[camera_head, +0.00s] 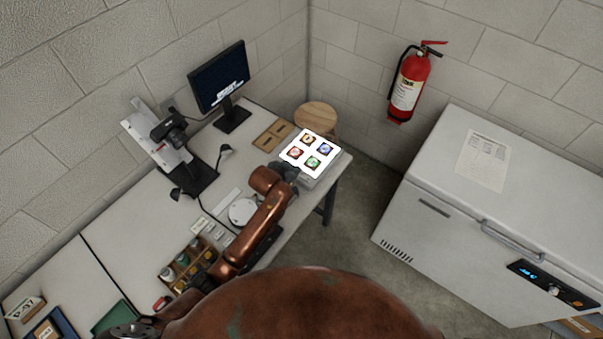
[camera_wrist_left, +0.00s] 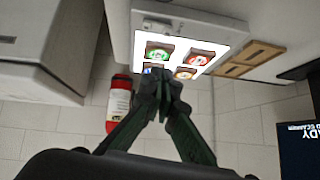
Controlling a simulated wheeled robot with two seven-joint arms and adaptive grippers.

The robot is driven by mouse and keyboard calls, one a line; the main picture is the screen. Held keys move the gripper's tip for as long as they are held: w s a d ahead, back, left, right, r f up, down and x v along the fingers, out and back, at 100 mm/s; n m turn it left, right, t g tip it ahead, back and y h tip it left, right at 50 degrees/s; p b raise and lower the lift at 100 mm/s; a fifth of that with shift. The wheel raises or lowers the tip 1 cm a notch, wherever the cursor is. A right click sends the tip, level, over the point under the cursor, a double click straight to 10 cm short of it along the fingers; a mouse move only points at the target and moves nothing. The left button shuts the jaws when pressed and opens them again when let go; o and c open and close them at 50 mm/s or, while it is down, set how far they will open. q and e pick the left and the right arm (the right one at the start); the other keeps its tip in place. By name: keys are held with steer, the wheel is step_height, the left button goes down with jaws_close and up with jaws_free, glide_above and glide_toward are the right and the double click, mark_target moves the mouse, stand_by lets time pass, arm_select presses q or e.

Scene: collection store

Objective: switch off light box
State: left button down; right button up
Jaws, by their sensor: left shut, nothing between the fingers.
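The light box (camera_head: 318,172) stands at the far right end of the workbench. Its top panel glows bright white and carries several small coloured square pieces. In the left wrist view the light box (camera_wrist_left: 222,33) shows lit, with a small grey part (camera_wrist_left: 158,26) on its near side; I cannot tell if that is the switch. My left gripper (camera_head: 291,173) is at the box's near left side, and its fingertips are together and empty. In the left wrist view the left gripper (camera_wrist_left: 160,77) overlaps the panel's edge; I cannot tell if it touches. My right gripper is not in view.
A monitor (camera_head: 219,80) and a camera stand (camera_head: 190,176) stand along the wall side. A wooden tray (camera_head: 272,135) lies left of the box, and a stool (camera_head: 317,117) stands behind. A white chest freezer (camera_head: 480,200) and fire extinguisher (camera_head: 408,85) are to the right.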

arm_select(q)
glide_above(305, 177)
steer(key=s+a, duration=0.1)
step_height(305, 177, down, 5)
steer(key=shift+r+b, duration=0.15)
steer(key=shift+b, duration=0.25)
step_height(305, 177, down, 2)
steer(key=shift+w+a+f, duration=0.25)
steer(key=shift+f, duration=0.8)
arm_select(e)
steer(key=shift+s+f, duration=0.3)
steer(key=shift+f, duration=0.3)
